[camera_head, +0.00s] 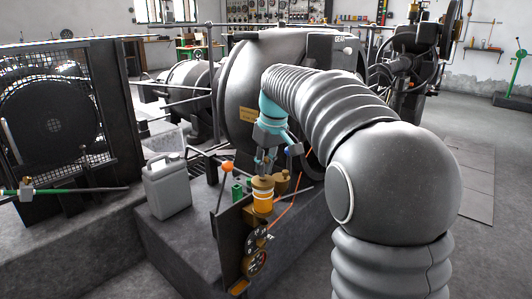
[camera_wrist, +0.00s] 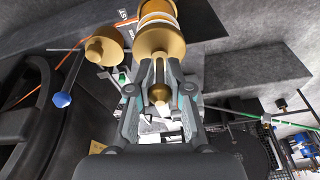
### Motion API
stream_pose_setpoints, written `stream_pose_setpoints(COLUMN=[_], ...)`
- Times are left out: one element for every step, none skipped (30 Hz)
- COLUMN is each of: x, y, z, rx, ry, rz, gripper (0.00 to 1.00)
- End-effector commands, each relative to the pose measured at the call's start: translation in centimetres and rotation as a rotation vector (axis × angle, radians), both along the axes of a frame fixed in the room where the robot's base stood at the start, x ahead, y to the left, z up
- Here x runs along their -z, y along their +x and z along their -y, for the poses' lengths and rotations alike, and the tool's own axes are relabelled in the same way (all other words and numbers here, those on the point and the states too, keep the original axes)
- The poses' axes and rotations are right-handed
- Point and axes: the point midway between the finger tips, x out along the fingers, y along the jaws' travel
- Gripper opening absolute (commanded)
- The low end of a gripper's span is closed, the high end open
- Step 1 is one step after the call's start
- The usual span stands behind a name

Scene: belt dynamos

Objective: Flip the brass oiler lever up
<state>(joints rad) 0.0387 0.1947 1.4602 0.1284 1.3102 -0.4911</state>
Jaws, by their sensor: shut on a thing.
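The brass oiler (camera_head: 263,196), with an amber glass band, stands on the panel beside the large dark dynamo. In the wrist view the oiler (camera_wrist: 157,30) is at the top centre, just beyond my fingertips. My gripper (camera_head: 266,165) points down over the oiler's top. In the wrist view my gripper (camera_wrist: 160,78) has its fingers closed in around the small brass lever (camera_wrist: 158,94), which has a rounded end and lies between them. The fingers hide part of the lever, so its exact angle is unclear.
A second brass fitting (camera_head: 281,181) and a blue-knobbed lever (camera_wrist: 62,99) are close beside the oiler. An orange-knobbed lever (camera_head: 228,168) stands to the left. Round gauges (camera_head: 256,240) sit below. A grey canister (camera_head: 167,186) stands on the plinth at left.

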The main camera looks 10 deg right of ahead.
Motion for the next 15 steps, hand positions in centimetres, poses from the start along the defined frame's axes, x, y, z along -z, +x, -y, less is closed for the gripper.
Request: stream_pose_setpoints(x=[-0.93,-0.95,-0.92,-0.93,-0.93,-0.89,-0.84,-0.78,-0.74,-0.70,-0.64,-0.55,-0.48,-0.42,-0.35], y=[0.14,0.20,0.25,0.29,0.32,0.36,0.40,0.43,0.47,0.48,0.50,0.52,0.54,0.55,0.55], z=[-0.06,-0.10,-0.14,-0.18,-0.22,-0.22,-0.23,-0.24,-0.27,-0.28,-0.28,-0.29,-0.30,-0.30,-0.31], rx=[-0.001,-0.001,-0.002,-0.001,-0.001,-0.001,-0.001,-0.001,-0.001,0.000,0.000,0.000,0.000,0.000,0.000], ry=[-0.014,-0.021,-0.033,-0.041,-0.048,-0.059,-0.065,-0.071,-0.078,-0.083,-0.087,-0.092,-0.094,-0.095,-0.097], rz=[-0.015,-0.026,-0.042,-0.053,-0.063,-0.076,-0.086,-0.094,-0.103,-0.108,-0.113,-0.117,-0.120,-0.122,-0.124], gripper=[0.00,0.00,0.00,0.00,0.00,0.00,0.00,0.00,0.00,0.00,0.00,0.00,0.00,0.00,0.00])
